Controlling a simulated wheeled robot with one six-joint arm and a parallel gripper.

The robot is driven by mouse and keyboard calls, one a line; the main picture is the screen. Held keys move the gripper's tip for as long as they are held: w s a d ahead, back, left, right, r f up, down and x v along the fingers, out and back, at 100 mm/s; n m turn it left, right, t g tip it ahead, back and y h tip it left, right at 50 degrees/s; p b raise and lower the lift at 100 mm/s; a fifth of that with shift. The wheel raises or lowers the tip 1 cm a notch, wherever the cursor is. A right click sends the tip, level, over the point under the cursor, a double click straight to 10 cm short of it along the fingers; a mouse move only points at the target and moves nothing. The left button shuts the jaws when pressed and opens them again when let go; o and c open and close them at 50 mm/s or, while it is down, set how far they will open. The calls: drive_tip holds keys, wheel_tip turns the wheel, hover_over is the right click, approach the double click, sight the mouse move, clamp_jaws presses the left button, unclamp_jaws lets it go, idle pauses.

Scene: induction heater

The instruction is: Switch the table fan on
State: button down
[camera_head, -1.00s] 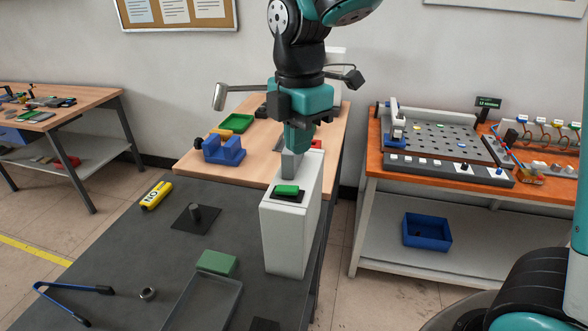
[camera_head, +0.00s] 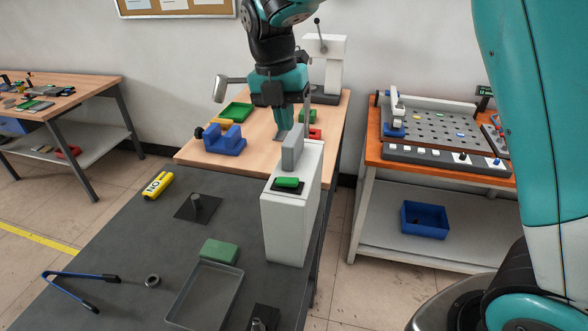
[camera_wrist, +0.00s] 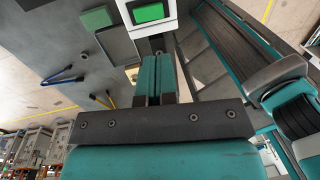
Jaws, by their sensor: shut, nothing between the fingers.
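I cannot make out a table fan in either view. A white box-shaped unit (camera_head: 285,225) stands upright at the right edge of the dark table, with a green button (camera_head: 288,182) and a grey block on its top. The green face also shows at the top of the wrist view (camera_wrist: 148,13). My gripper (camera_head: 284,128) points down behind the grey block as seen from the head, over the wooden bench side. In the wrist view its teal fingers (camera_wrist: 156,70) are together with nothing between them. They look apart from the green button.
The dark table holds a grey tray (camera_head: 178,312), a green block (camera_head: 218,251), blue-handled tongs (camera_head: 75,275) and a yellow NO-marked tool (camera_head: 157,186). A blue fixture (camera_head: 225,142) and a white press (camera_head: 325,62) stand on the wooden bench behind. An orange bench is right.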

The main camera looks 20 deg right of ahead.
sight(295, 180)
drive_tip(key=f+p, duration=0.1)
drive_tip(key=f, duration=0.3)
drive_tip(key=d+f+p, duration=0.1)
drive_tip(key=f, duration=0.3)
drive_tip(key=s+f+p, duration=0.1)
drive_tip(key=f+p, duration=0.1)
drive_tip(key=f, duration=0.2)
drive_tip(key=shift+d+f, duration=0.1)
drive_tip(key=shift+d, duration=0.15)
drive_tip(key=shift+a+f, duration=0.1)
